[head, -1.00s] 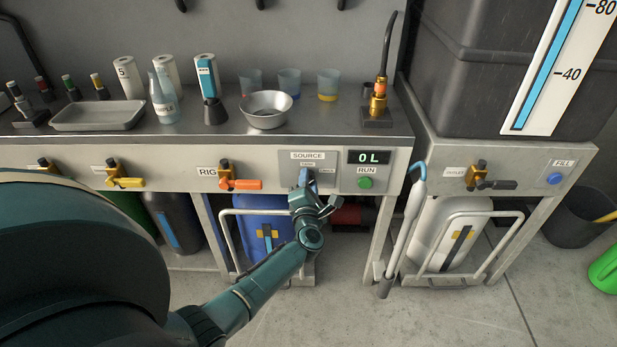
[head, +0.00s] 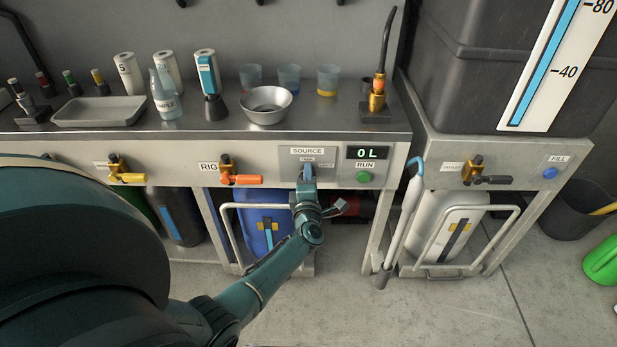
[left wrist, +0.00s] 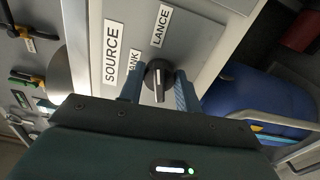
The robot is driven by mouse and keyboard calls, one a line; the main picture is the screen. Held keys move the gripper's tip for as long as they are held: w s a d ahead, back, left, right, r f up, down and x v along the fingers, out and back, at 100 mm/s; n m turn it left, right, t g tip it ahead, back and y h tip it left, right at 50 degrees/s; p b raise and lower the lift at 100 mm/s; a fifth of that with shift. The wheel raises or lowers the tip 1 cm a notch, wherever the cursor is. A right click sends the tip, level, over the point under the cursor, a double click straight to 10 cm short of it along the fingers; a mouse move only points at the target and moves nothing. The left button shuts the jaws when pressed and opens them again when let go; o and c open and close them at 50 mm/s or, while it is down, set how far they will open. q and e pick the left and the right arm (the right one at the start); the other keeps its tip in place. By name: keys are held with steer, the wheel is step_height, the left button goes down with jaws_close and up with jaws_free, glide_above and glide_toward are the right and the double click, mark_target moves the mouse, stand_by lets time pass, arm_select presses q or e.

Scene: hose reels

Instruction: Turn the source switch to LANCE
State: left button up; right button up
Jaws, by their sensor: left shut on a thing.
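The source switch (left wrist: 158,75) is a black knob with a white line on the front panel (head: 291,168). My left gripper (head: 308,171) is at this switch and hides it in the head view. In the left wrist view its two blue fingers (left wrist: 159,90) are on either side of the knob, shut on it. The SOURCE label (left wrist: 112,52), a partly covered TANK label (left wrist: 133,64) and the LANCE label (left wrist: 160,27) are beside the knob. The white line lies along the knob-to-LANCE direction; I cannot tell which end is the pointer. My right gripper is not in view.
The display (head: 367,153) reads 0 L above the green RUN button (head: 364,177). An orange-handled rig valve (head: 240,179) is left of the switch. A grey lance with a blue hook (head: 402,215) stands to the right. A blue canister (head: 262,228) is below.

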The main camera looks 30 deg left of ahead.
arm_select(q)
steer(key=o, duration=1)
steer(key=shift+c, duration=0.2)
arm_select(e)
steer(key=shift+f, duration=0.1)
arm_select(q)
steer(key=p+v, duration=0.3)
steer(key=v, duration=0.4)
steer(key=shift+s, duration=0.25)
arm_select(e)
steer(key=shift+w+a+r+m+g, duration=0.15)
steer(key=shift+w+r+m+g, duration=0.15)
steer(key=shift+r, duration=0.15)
arm_select(q)
steer(key=shift+d, duration=0.2)
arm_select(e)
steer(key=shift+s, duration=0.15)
